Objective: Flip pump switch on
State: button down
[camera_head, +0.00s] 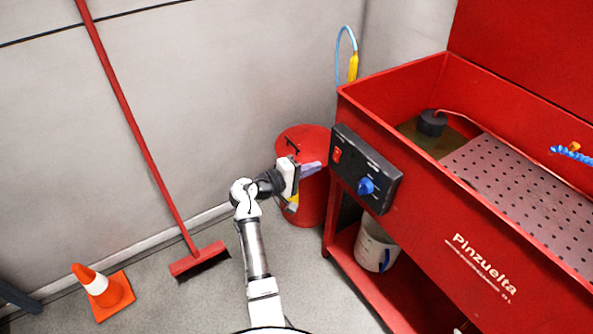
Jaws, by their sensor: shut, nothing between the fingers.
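The pump switch (337,155) is a small red rocker at the upper left of a black control panel (378,201) on the front of the red parts washer (490,240). A blue knob (366,186) sits lower right of it on the same panel. My gripper (311,169) is shut and empty, just left of the panel and apart from the switch, pointing right. Which way the switch is tipped is too small to tell.
A red drum (313,207) stands behind my gripper. A white bucket (374,247) is on the washer's lower shelf. A red broom (135,120) leans on the wall, and an orange cone (102,290) stands at the lower left. The floor between cone and washer is mostly clear.

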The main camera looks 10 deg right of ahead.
aim_at(335, 160)
jog(key=p+x, duration=0.1)
jog(key=x, duration=0.3)
jog(key=shift+d+r, duration=0.1)
jog(key=shift+w+d+f, duration=0.2)
jog(key=shift+w+d, duration=0.05)
jog(key=shift+d, duration=0.2)
jog(key=shift+d, duration=0.1)
jog(key=shift+d+f, duration=0.15)
